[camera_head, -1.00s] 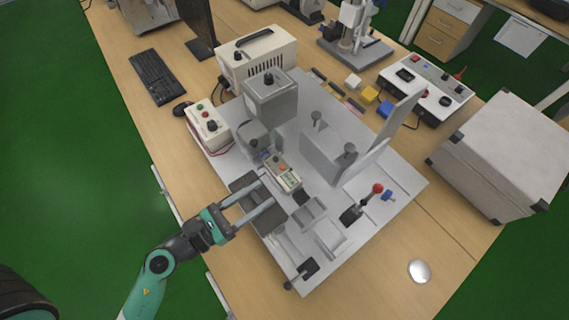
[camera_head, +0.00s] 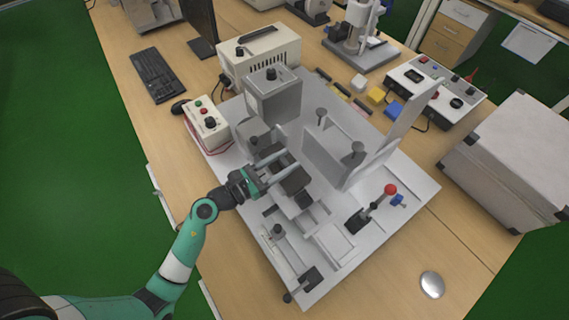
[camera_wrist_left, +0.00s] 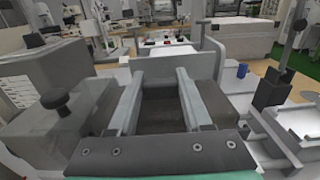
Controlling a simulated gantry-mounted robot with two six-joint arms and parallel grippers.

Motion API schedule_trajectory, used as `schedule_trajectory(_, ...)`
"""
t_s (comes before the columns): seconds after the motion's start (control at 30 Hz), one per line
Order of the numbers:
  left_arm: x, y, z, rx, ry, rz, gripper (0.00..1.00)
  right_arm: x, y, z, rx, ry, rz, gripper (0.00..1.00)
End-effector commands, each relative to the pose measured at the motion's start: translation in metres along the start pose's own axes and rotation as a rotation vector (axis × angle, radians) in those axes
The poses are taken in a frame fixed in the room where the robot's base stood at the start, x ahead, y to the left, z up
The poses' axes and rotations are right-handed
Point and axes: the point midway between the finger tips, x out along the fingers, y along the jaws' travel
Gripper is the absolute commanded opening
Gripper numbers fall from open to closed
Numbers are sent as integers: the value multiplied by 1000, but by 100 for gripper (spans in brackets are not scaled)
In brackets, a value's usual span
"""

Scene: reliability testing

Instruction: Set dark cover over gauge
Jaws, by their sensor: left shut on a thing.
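My left gripper (camera_head: 291,160) is shut on the dark cover (camera_head: 294,183), a flat dark grey piece, over the middle of the light grey fixture plate (camera_head: 240,221). In the left wrist view the cover (camera_wrist_left: 165,113) shows between the two fingers (camera_wrist_left: 160,74). The gauge is hidden now; the cover and the fingers are over the spot where it showed earlier. I cannot tell whether the cover touches it. My right gripper is out of view.
A grey block with a black knob (camera_head: 273,97) stands behind the gripper. An upright grey plate (camera_head: 328,152) is to the right. A red-knobbed lever (camera_head: 390,189) stands at the plate's right. A control box (camera_head: 207,125) is at the left.

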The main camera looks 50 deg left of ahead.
Motion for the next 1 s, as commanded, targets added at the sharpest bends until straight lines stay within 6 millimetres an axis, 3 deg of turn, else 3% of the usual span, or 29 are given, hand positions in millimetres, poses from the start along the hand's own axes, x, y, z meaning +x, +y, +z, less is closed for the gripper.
schedule_trajectory(0.63, 0, 0, -13, 0, 0, 1, 0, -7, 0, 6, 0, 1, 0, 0)
schedule_trajectory(0.67, 0, 0, -12, 0, 0, 1, 55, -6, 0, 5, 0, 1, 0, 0)
schedule_trajectory(0.8, 0, 0, -11, 0, 0, 0, 79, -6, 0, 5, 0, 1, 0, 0)
schedule_trajectory(1.0, 0, 0, -11, 0, 0, 0, 79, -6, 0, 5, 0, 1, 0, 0)
